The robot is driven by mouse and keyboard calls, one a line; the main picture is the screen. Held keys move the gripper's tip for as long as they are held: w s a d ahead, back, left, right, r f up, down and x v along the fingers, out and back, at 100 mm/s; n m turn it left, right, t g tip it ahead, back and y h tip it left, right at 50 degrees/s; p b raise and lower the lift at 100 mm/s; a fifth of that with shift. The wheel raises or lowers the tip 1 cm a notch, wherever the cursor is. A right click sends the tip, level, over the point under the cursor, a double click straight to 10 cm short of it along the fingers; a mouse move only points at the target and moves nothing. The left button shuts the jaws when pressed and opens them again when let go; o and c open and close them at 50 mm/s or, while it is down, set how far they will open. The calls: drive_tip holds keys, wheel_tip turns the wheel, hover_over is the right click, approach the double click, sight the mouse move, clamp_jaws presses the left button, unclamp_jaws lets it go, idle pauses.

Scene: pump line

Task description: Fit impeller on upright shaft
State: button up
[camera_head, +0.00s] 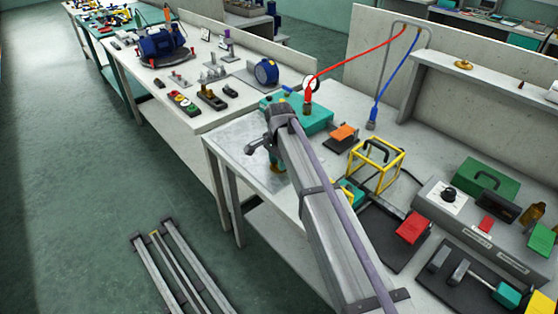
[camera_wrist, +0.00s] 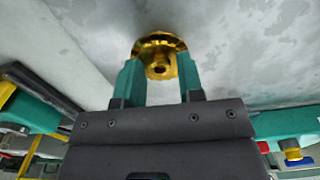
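The brass-coloured impeller (camera_wrist: 160,45) is at the top middle of the wrist view, a round disc with a hub facing the camera. The two teal fingers of my gripper (camera_wrist: 160,75) stand on either side of its hub and appear to touch it. In the head view my gripper (camera_head: 276,163) points down over the pale metal plate (camera_head: 236,140) at the near left end of the bench; a little gold shows beneath it. I cannot tell whether the impeller touches the plate. I cannot make out the upright shaft; my arm hides part of the bench.
A yellow frame (camera_head: 376,160) and an orange block (camera_head: 344,132) are to the right. A green case (camera_head: 487,180) lies farther right. Another brass piece (camera_head: 464,65) sits on the back shelf.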

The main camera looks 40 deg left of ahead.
clamp_jaws()
drive_tip(key=shift+r+p, duration=2.5)
drive_tip(key=shift+r, duration=0.1)
